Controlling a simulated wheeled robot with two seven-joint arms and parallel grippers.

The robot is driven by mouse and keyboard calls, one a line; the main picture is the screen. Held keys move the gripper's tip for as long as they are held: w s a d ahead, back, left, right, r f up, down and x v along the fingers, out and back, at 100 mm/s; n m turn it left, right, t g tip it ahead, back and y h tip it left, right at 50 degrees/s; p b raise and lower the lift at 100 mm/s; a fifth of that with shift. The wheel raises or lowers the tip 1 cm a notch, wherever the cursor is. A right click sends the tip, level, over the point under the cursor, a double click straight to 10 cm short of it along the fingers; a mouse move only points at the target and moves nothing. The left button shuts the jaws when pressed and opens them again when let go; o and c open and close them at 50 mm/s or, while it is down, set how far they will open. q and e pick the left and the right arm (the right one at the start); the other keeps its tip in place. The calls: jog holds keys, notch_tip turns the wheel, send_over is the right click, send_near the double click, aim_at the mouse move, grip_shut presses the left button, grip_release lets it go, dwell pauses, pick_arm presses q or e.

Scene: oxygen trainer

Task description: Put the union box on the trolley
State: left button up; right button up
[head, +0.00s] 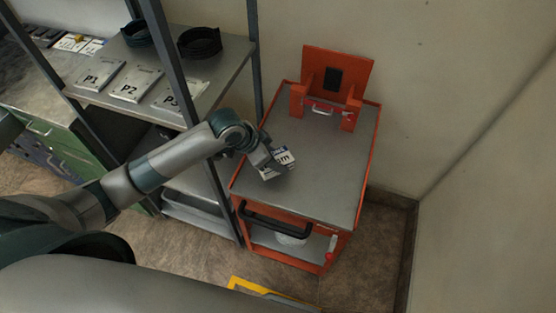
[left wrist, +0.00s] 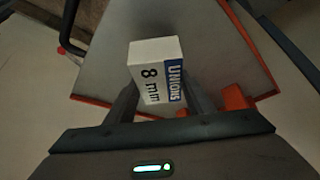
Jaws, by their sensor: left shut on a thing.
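The union box is a small white carton with a blue "UNIONS" band and "8 mm" print. It shows in the left wrist view (left wrist: 155,72) and partly in the head view (head: 285,157). My left gripper (head: 272,166) is shut on it; in the left wrist view the fingers (left wrist: 160,100) stand on either side of the box. The trolley (head: 325,180) is orange with a grey top, and its top also shows in the left wrist view (left wrist: 215,45). The box is over the left part of the trolley top; I cannot tell whether it touches. My right gripper is not in view.
An orange bracket (head: 338,75) stands at the trolley's back. A black handle (head: 275,222) is at its front. A shelf rack (head: 200,82) with packets P1, P2, P3 and black rings stands close on the left. Most of the trolley top is clear.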

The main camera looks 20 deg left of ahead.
pick_arm(q)
jog(key=shift+w+f, duration=0.3)
jog(key=shift+w, duration=0.2)
jog(key=shift+w+f, duration=0.3)
jog(key=shift+w, duration=0.2)
jog(key=shift+f+p, duration=0.15)
jog(key=shift+p, duration=0.15)
notch_tip(320, 180, down, 3)
jog(key=shift+r+p, duration=0.1)
jog(key=shift+p, duration=0.6)
jog(key=shift+f, duration=0.4)
